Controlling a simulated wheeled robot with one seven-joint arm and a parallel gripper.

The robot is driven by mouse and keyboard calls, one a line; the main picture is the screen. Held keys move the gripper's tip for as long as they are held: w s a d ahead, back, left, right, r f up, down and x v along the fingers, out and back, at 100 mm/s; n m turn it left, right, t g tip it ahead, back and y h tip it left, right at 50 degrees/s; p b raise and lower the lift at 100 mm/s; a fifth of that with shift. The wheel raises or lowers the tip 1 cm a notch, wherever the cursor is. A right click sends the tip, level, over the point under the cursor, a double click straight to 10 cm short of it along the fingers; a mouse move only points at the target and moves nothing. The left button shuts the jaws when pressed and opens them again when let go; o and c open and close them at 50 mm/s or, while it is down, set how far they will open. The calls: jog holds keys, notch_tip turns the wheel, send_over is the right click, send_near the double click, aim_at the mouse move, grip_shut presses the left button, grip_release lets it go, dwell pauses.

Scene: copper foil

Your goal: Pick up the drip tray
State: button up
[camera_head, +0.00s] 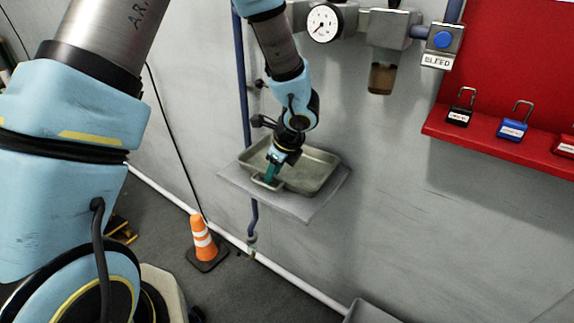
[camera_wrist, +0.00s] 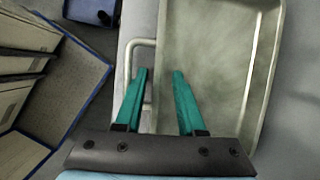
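The drip tray (camera_head: 315,167) is a shallow, grey-green metal pan lying on a small grey wall shelf (camera_head: 308,206). A wire handle (camera_head: 266,183) sticks out from its near side. My gripper (camera_head: 271,176) points down at that handle side. In the wrist view the tray (camera_wrist: 215,60) fills the right half and its handle (camera_wrist: 140,42) shows at the left. My gripper (camera_wrist: 160,72) is open there, its teal fingers apart. One finger overlaps the handle and the other the tray's inside, with the tray's rim between them. Contact and finger depth cannot be told.
A gauge (camera_head: 323,23) and a brown-filled bowl (camera_head: 381,78) hang above on the wall. A blue pipe (camera_head: 241,75) runs beside the shelf. An orange cone (camera_head: 202,240) stands below left. A red ledge (camera_head: 490,140) with padlocks is at right.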

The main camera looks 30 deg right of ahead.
jog(key=shift+w+f, duration=0.25)
jog(key=shift+f, duration=0.3)
grip_shut()
dwell(1.0)
